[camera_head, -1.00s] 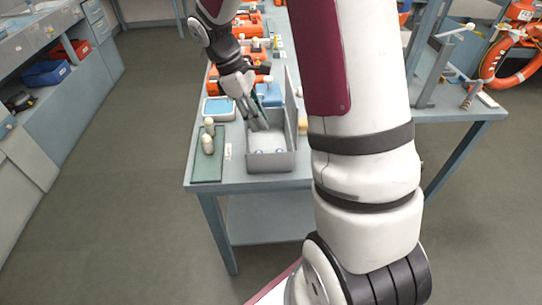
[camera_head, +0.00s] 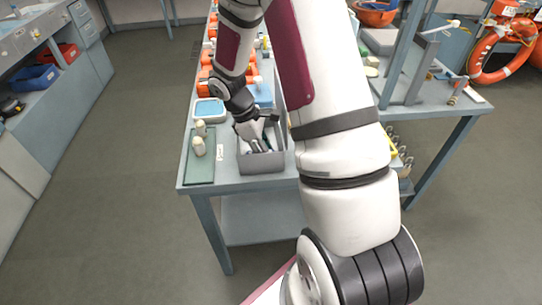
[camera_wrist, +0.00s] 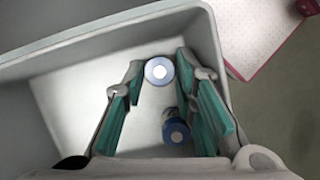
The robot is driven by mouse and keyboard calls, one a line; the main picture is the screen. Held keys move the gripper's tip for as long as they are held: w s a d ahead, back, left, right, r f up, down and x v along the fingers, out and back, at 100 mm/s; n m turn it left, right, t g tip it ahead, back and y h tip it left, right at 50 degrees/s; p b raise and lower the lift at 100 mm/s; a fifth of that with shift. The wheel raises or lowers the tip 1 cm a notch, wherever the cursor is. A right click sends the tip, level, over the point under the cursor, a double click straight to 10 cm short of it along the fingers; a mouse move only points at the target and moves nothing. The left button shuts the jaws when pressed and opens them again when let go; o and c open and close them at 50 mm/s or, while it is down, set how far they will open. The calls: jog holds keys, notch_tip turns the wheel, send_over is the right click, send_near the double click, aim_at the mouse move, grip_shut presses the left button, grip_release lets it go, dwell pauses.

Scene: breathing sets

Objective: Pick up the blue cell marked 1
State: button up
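My gripper (camera_wrist: 160,62) is open and reaches down into a grey bin (camera_wrist: 110,30), with one teal-padded finger on each side. The farther cell (camera_wrist: 159,71) sits between the fingertips, with the right finger very close. The nearer cell (camera_wrist: 175,128) stands by the right finger's pad. No number is readable on either, so I cannot tell which is marked 1. In the head view my gripper (camera_head: 258,145) is inside the grey bin (camera_head: 262,166), and the cells are hidden there.
Left of the bin, a green tray (camera_head: 199,172) holds two pale cylinders (camera_head: 199,138). A blue-and-white tray (camera_head: 209,109) and orange equipment lie behind. The bin walls rise close around my gripper. The bench's front edge is just before the bin.

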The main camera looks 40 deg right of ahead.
jog(key=shift+f, duration=0.15)
grip_shut()
